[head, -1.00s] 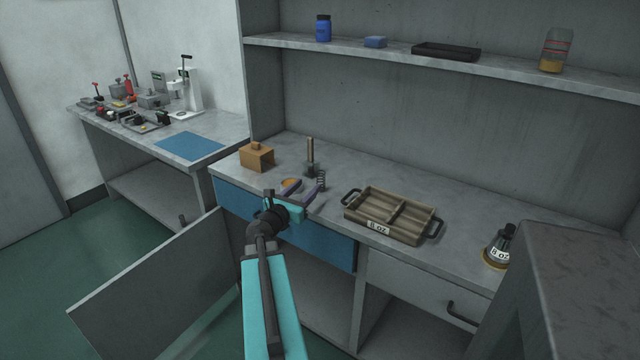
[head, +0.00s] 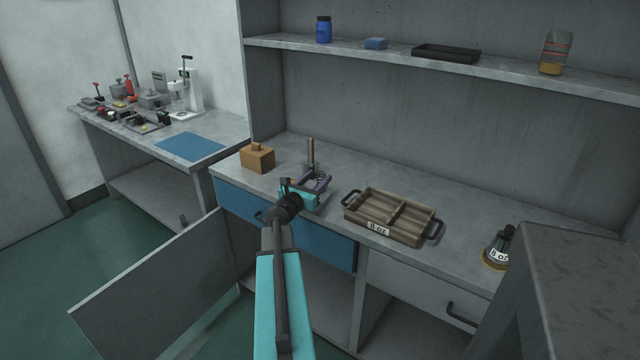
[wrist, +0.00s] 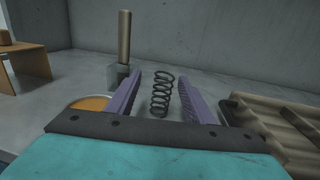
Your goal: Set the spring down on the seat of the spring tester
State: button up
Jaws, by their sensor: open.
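The spring (wrist: 161,95) is a dark upright coil, standing on the bench. In the wrist view it is between the two purple fingers of my gripper (wrist: 160,79), with a gap on each side. In the head view my gripper (head: 316,181) is open around the spring, which is partly hidden by the fingers. A white stand with a lever (head: 193,90), which looks like the spring tester, is on the far left bench. Its seat is too small to make out clearly.
A post in a grey block (wrist: 124,48) stands just behind and left of the spring. An orange-filled dish (wrist: 91,103) is at the left finger. A divided tray (head: 388,216) lies to the right, an orange-brown box (head: 257,158) to the left. A blue mat (head: 190,147) lies on the left bench.

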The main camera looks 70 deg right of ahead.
jog(key=shift+d, duration=0.4)
jog(key=shift+s+d, duration=0.1)
jog(key=shift+s+d+f+p, duration=0.1)
jog(key=shift+s+d+p, duration=0.05)
jog(key=shift+d, duration=0.65)
jog(key=shift+s+d+f+p, duration=0.1)
jog(key=shift+s+d+p, duration=0.1)
jog(key=shift+d, duration=0.65)
jog(key=shift+s+d+p, duration=0.1)
jog(key=shift+s+d, duration=0.05)
jog(key=shift+d, duration=0.65)
grip_shut()
